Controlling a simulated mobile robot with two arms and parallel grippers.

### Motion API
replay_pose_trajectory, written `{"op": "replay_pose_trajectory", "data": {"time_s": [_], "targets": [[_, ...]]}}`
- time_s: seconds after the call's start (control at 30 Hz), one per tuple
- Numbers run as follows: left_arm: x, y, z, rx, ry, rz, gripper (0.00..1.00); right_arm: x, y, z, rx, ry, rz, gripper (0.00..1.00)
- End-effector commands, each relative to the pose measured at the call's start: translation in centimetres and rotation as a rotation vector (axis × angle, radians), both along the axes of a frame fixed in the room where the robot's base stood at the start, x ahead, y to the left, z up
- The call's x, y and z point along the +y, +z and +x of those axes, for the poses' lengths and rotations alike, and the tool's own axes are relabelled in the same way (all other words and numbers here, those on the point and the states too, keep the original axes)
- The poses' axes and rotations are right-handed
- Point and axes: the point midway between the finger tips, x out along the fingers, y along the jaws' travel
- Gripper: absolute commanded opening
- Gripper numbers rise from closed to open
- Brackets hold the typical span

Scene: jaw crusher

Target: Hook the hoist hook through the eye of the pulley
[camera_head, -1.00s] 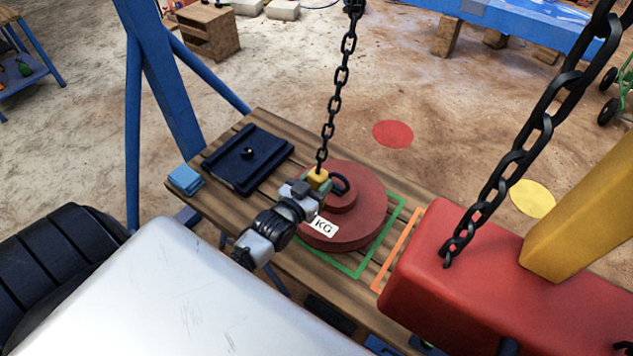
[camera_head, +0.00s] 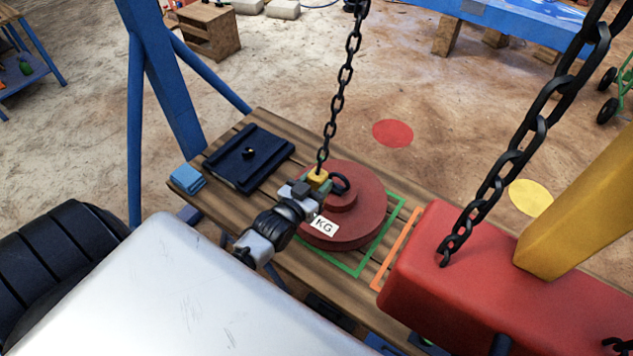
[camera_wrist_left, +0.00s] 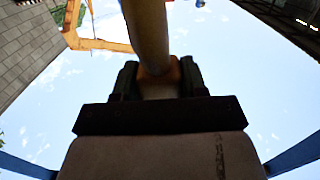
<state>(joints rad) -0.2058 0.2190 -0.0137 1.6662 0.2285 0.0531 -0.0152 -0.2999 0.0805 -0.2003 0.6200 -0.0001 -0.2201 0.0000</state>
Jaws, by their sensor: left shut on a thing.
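The pulley (camera_head: 365,215) is a red round body with a raised hub and a white KG label, lying on the wooden table. A dark ring (camera_head: 341,184) stands over its hub, probably the eye. The hoist chain (camera_head: 335,105) hangs down to a yellow block (camera_head: 318,176) at its lower end. My left gripper (camera_head: 311,188) is shut on this hoist hook block, just left of the ring. The hook's tip is hidden or too small to tell, so I cannot see whether it passes through the ring. In the left wrist view, my jaws (camera_wrist_left: 157,82) close around a rounded tan piece. My right gripper is not in view.
A dark blue plate (camera_head: 248,158) and a light blue block (camera_head: 187,178) lie on the wooden table (camera_head: 270,128). Green and orange outlines mark its right part. A blue post (camera_head: 160,80) stands behind left. A red machine body (camera_head: 480,270) with a second chain is close on the right.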

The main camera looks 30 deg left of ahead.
Motion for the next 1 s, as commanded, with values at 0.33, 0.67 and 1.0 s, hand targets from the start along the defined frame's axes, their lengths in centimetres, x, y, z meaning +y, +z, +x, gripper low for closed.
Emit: {"op": "replay_pose_trajectory", "data": {"time_s": [0.33,0.67,1.0], "targets": [[0.0,0.3,0.3,-0.009,0.000,0.001,0.00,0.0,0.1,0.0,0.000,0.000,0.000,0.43],[0.0,-0.1,1.7,-0.010,0.000,0.001,0.00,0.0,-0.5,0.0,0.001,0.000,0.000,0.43],[-0.1,-0.4,3.4,-0.010,0.000,0.000,0.00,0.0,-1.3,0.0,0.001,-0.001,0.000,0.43]]}}
